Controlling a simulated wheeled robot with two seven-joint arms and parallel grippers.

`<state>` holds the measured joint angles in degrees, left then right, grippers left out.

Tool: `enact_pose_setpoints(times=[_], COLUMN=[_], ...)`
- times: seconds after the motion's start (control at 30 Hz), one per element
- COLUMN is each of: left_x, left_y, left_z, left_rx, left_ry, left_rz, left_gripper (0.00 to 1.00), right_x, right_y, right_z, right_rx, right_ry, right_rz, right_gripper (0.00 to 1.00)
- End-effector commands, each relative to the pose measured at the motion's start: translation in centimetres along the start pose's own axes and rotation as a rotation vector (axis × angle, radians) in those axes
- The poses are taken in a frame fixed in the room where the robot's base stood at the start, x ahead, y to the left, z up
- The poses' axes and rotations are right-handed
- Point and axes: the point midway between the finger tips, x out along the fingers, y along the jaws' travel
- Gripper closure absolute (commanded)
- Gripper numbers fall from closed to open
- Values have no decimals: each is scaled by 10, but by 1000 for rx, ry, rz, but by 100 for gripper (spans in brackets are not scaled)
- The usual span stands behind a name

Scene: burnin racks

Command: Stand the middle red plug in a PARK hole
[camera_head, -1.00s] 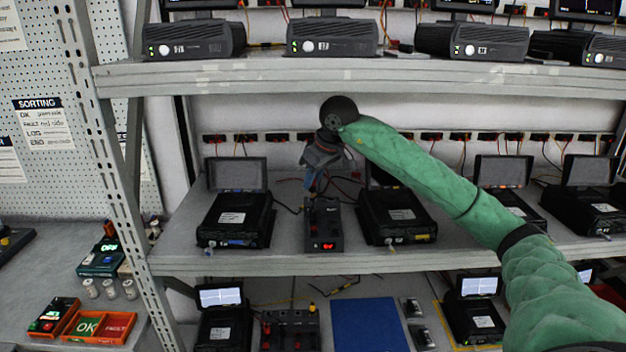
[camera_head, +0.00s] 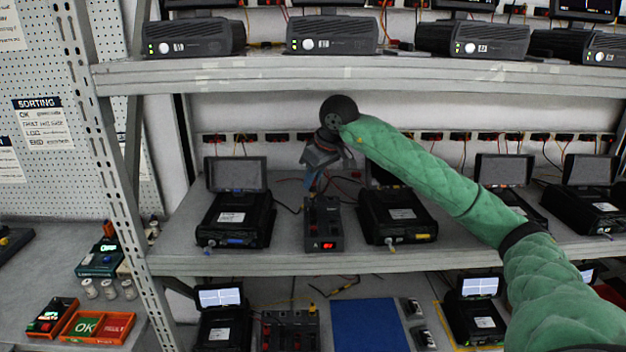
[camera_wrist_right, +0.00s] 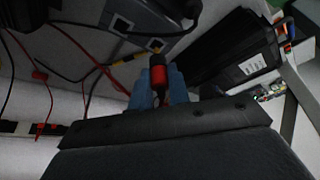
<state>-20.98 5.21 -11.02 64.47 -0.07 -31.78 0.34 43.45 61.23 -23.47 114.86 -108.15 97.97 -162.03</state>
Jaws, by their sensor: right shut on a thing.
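My right gripper (camera_head: 314,186) is over the back of a dark box with a red display (camera_head: 324,235), between two black cases on the middle shelf. In the right wrist view its blue fingers (camera_wrist_right: 161,88) are shut on a red plug (camera_wrist_right: 159,76) with a black upper part. The plug's far end points toward a yellow-and-black cable piece. The grey box (camera_wrist_right: 145,14) shows partly at the top of that view. The box's hole labels are too small to read, so I cannot tell the PARK holes. My left gripper is not in view.
Black cases with raised screens stand left (camera_head: 236,218) and right (camera_head: 398,214) of the box. Loose red and black cables hang behind. The upper shelf edge (camera_head: 300,72) runs above the gripper. A metal post (camera_head: 110,180) stands at the left.

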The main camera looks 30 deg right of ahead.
Motion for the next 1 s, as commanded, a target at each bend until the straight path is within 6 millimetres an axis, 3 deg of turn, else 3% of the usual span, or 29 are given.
enact_pose_setpoints(times=[1.0], left_x=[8], left_y=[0], left_z=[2], left_rx=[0], left_ry=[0], left_rz=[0], left_gripper=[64], right_x=[6], right_y=[0], right_z=[2], right_rx=[0], right_ry=[-1], right_rz=[-1], right_gripper=[97])
